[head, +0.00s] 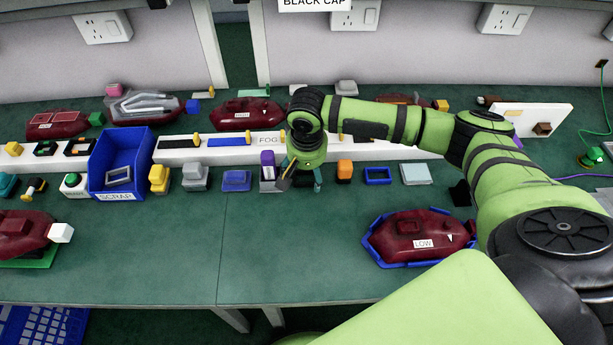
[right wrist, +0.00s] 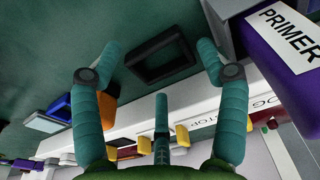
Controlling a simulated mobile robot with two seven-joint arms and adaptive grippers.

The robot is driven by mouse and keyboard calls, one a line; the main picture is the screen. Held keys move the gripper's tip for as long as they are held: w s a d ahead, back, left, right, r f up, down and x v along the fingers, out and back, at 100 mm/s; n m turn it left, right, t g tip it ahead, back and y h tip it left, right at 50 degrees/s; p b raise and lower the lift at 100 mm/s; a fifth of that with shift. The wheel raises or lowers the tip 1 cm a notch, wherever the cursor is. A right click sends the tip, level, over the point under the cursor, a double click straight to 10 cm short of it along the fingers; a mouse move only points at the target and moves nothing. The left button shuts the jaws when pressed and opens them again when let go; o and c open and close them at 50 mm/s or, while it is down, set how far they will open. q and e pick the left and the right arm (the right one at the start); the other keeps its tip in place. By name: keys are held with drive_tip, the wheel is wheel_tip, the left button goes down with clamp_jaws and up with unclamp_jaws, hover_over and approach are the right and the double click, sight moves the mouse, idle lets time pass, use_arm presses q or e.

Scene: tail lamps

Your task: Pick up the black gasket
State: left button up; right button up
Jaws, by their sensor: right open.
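The black gasket (right wrist: 160,76) is a dark rectangular frame with an open middle. It lies flat on the green bench in the right wrist view. My right gripper (head: 302,186) points down over the bench in the head view, where it hides the gasket. In the right wrist view the fingers (right wrist: 158,54) are spread wide, one on each side of the gasket, with visible room between each finger and the frame. Nothing is held. My left gripper is not in view.
A purple-topped container labelled PRIMER (right wrist: 283,52) stands close beside the right gripper. An orange block (head: 344,171) and a blue frame (head: 378,175) are on the other side. A white rail (head: 215,153) runs behind. The bench in front (head: 290,235) is clear.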

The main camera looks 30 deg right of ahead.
drive_tip(key=shift+w+f, duration=0.15)
drive_tip(key=shift+f, duration=0.5)
drive_tip(key=c, duration=0.8)
drive_tip(key=shift+d+r, duration=0.1)
drive_tip(key=shift+r, duration=0.5)
wheel_tip(320, 180, up, 3)
drive_tip(key=shift+f, duration=0.1)
drive_tip(key=s+d+r, duration=0.2)
drive_tip(key=s+r, duration=0.5)
drive_tip(key=s, duration=0.4)
drive_tip(key=shift+s, duration=0.3)
drive_tip(key=shift+c, duration=1.4)
